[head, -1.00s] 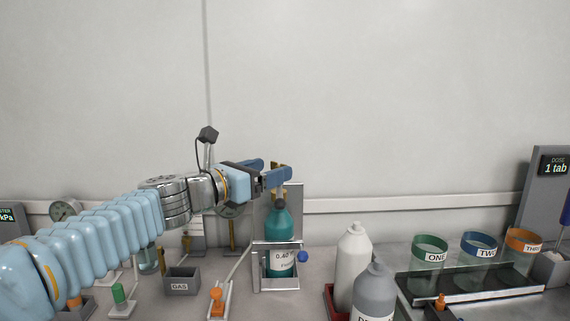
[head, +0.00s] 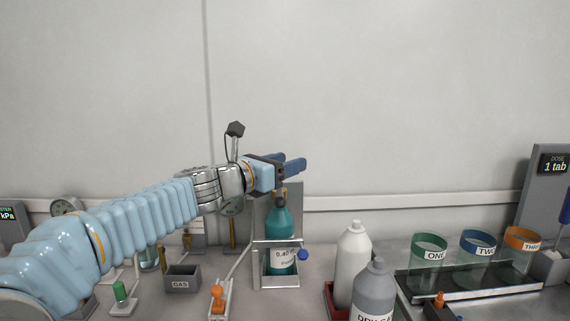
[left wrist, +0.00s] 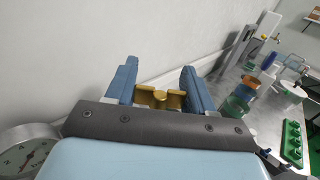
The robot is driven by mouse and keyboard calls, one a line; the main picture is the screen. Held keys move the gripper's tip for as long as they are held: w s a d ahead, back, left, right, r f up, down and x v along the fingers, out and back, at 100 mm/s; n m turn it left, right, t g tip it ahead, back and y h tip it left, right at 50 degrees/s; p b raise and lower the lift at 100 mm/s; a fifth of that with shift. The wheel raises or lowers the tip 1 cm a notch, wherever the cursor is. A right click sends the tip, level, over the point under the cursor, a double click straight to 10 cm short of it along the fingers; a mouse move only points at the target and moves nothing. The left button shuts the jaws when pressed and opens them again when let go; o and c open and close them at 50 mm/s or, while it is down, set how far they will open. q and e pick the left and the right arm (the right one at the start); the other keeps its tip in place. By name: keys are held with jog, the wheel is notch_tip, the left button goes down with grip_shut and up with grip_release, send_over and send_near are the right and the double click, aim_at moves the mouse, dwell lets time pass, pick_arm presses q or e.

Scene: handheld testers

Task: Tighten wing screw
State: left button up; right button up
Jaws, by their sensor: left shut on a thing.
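A brass wing screw (left wrist: 160,98) shows between the two blue fingers of my left gripper (left wrist: 158,85) in the left wrist view. My left gripper (head: 295,165) is shut on it above a teal bottle (head: 279,222). In the head view the fingers point right and hide most of the screw. The bottle stands upright in a grey metal stand (head: 292,205), its dark neck just below the fingers. My right gripper is in neither view.
A white bottle (head: 354,258) and a grey bottle (head: 374,292) stand right of the stand. Labelled cups, one with a green band (head: 429,252), sit on a rack farther right. A GAS box (head: 182,280) and an orange-knobbed tester (head: 217,298) are at left.

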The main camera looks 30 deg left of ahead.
pick_arm(q)
jog(key=shift+m+h, duration=0.3)
jog(key=shift+h, duration=0.1)
jog(key=shift+c, duration=0.2)
jog(key=m+g+h, duration=0.1)
jog(key=m+h, duration=0.1)
jog(key=h, duration=0.1)
jog(key=shift+d+m+g+h, duration=0.15)
jog(key=shift+m+g+h, duration=0.15)
jog(key=shift+g+h, duration=0.1)
jog(key=m+g+h, duration=0.4)
jog(key=h, duration=0.1)
jog(key=shift+s+d+m+g, duration=0.25)
jog(key=shift+m+g, duration=0.05)
jog(key=shift+g, duration=0.1)
jog(key=m+g+h, duration=0.1)
jog(key=g, duration=0.1)
jog(key=m+g+h, duration=0.1)
jog(key=m+g, duration=0.1)
jog(key=g, duration=0.1)
jog(key=m+g+h, duration=0.1)
jog(key=m+g, duration=0.1)
jog(key=shift+s+d+h, duration=0.2)
jog(key=shift+s+h, duration=0.1)
jog(key=shift+s, duration=0.1)
jog(key=shift+s+m+g, duration=0.2)
jog(key=shift+m+g, duration=0.8)
jog(key=shift+g, duration=0.6)
jog(key=shift+m+g, duration=0.3)
jog(key=shift+g, duration=0.2)
